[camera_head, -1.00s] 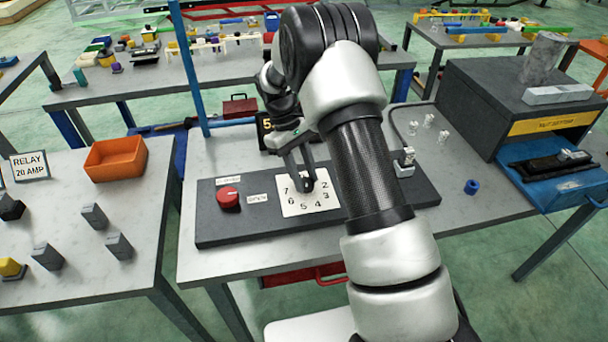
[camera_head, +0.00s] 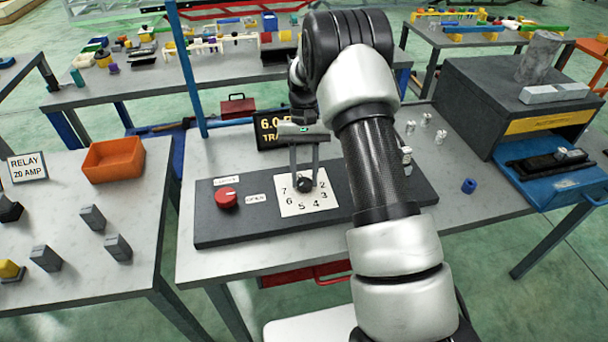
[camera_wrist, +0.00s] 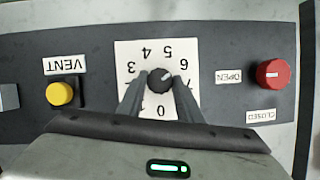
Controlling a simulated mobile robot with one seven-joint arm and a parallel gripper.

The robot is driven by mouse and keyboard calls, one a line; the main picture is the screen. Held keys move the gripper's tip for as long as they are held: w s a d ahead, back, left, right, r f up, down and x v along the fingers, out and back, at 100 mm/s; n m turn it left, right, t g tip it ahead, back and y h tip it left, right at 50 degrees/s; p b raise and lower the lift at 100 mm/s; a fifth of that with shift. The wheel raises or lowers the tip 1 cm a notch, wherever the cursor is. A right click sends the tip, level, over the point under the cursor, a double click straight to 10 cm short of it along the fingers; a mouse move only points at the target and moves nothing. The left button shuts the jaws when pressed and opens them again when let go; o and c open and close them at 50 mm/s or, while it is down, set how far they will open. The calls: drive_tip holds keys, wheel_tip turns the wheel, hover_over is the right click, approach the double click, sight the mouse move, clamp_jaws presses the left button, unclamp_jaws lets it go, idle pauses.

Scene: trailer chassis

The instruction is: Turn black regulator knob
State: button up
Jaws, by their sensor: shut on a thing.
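The black regulator knob (camera_head: 304,185) sits in the middle of a white number plate (camera_head: 320,204) on a dark panel (camera_head: 222,236). The wrist view shows the knob (camera_wrist: 160,82) with a light pointer mark, which points up and to the right there, toward the 6. My gripper (camera_head: 304,182) reaches down from above, its two fingers on either side of the knob. In the wrist view my gripper (camera_wrist: 160,92) is shut on the knob, and the fingers hide part of the plate's lower numbers.
A red knob (camera_head: 227,197) with OPEN and CLOSED labels is left of the plate. A yellow VENT button (camera_wrist: 60,93) shows in the wrist view. A blue ring (camera_head: 469,186) lies right of the panel.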

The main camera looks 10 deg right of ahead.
drive_tip(key=shift+m, duration=0.4)
drive_tip(key=o, duration=1)
drive_tip(key=shift+o, duration=0.2)
drive_tip(key=v, duration=1.7)
drive_tip(key=shift+d+r+p, duration=0.25)
drive_tip(key=shift+p, duration=0.2)
drive_tip(key=shift+s, duration=0.1)
